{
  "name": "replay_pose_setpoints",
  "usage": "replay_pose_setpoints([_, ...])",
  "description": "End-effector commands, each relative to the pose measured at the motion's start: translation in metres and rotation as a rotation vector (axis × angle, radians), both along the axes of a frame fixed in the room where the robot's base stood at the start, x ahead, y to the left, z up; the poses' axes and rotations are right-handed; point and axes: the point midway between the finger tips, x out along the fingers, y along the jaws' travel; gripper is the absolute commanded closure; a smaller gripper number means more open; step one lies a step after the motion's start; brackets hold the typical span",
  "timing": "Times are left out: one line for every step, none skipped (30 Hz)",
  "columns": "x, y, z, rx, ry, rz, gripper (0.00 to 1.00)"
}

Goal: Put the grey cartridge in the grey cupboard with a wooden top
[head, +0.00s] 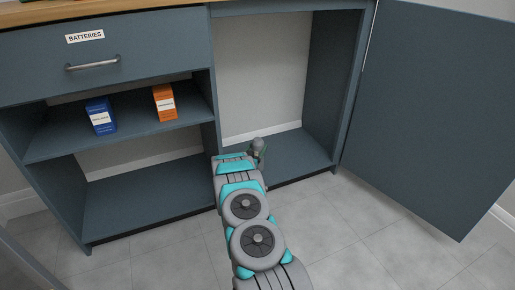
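The grey cupboard (335,90) with a wooden top (60,12) fills the back of the head view. Its right door (430,110) stands wide open, and the tall right compartment (265,70) is open. My arm reaches forward to the lower front of that compartment. A small rounded grey part (258,147) shows at the arm's far end; I cannot tell whether it is my wrist, my gripper or something held. My gripper's fingers are hidden behind the arm. I cannot make out a grey cartridge for certain.
A blue box (100,116) and an orange box (164,102) stand on the left middle shelf (130,128). A drawer (130,55) labelled BATTERIES above them is shut. The lower left shelf (140,197) looks empty. Clear tiled floor (370,230) lies before the cupboard.

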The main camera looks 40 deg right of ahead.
Motion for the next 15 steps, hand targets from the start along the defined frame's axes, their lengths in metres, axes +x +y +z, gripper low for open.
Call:
replay_pose_setpoints([0.0001,-0.0001,0.0005,0.0,0.0,0.0,0.2])
replay_pose_setpoints([0.0,-0.0001,0.0004,0.0,0.0,0.0,0.16])
replay_pose_setpoints([0.0,-0.0001,0.0004,0.0,0.0,0.0,0.12])
replay_pose_setpoints([0.0,-0.0001,0.0004,0.0,0.0,0.0,0.08])
replay_pose_setpoints([-0.0001,-0.0003,0.0004,0.0,0.0,0.0,0.05])
replay_pose_setpoints([-0.0001,-0.0002,0.0003,0.0,0.0,0.0,0.01])
replay_pose_setpoints([-0.0001,-0.0002,0.0003,0.0,0.0,0.0,0.0])
replay_pose_setpoints([-0.0001,-0.0002,0.0003,0.0,0.0,0.0,0.0])
replay_pose_setpoints([-0.0001,-0.0002,0.0003,0.0,0.0,0.0,0.0])
replay_pose_setpoints([-0.0001,-0.0002,0.0003,0.0,0.0,0.0,0.0])
replay_pose_setpoints([-0.0002,-0.0002,0.0003,0.0,0.0,0.0,0.0])
replay_pose_setpoints([-0.0001,-0.0002,0.0003,0.0,0.0,0.0,0.0])
replay_pose_setpoints([-0.0002,-0.0003,0.0007,0.0,0.0,0.0,0.0])
replay_pose_setpoints([-0.0002,-0.0003,0.0013,0.0,0.0,0.0,0.0])
replay_pose_setpoints([-0.0002,-0.0005,0.0032,0.0,0.0,-0.001,0.0])
